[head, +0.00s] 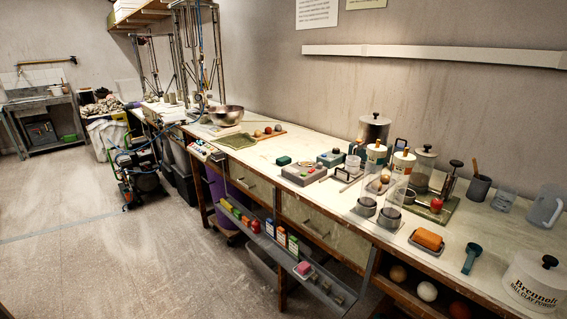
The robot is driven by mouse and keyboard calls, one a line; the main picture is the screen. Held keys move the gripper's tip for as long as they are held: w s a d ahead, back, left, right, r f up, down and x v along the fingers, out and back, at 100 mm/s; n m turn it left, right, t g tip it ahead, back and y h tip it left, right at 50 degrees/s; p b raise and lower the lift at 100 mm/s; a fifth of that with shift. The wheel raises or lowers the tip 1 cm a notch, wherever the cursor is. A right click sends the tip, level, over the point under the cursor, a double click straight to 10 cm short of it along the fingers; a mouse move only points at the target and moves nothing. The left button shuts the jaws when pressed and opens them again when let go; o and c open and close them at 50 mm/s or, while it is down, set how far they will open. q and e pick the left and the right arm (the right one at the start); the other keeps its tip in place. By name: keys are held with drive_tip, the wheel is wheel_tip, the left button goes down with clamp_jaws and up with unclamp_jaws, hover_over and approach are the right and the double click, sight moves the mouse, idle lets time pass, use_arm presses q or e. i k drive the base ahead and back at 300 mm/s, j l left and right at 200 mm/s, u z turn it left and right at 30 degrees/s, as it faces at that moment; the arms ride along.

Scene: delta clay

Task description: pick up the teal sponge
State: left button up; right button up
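Another teal thing (472,258), shaped like a handled tool, lies on the bench at the right. Neither of my grippers is in view.
An orange block (428,240) sits in a dish at the right. A lower shelf (262,240) holds small boxes. The floor (130,255) at left is open.

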sight(285, 161)
drive_tip(key=i+j+z, duration=0.1)
drive_tip(key=i+j, duration=0.3)
drive_tip(key=j, duration=0.25)
drive_tip(key=i+j+z, duration=0.25)
drive_tip(key=j, duration=0.4)
drive_tip(key=i+j, duration=0.25)
drive_tip(key=j+z, duration=0.05)
drive_tip(key=j, duration=0.05)
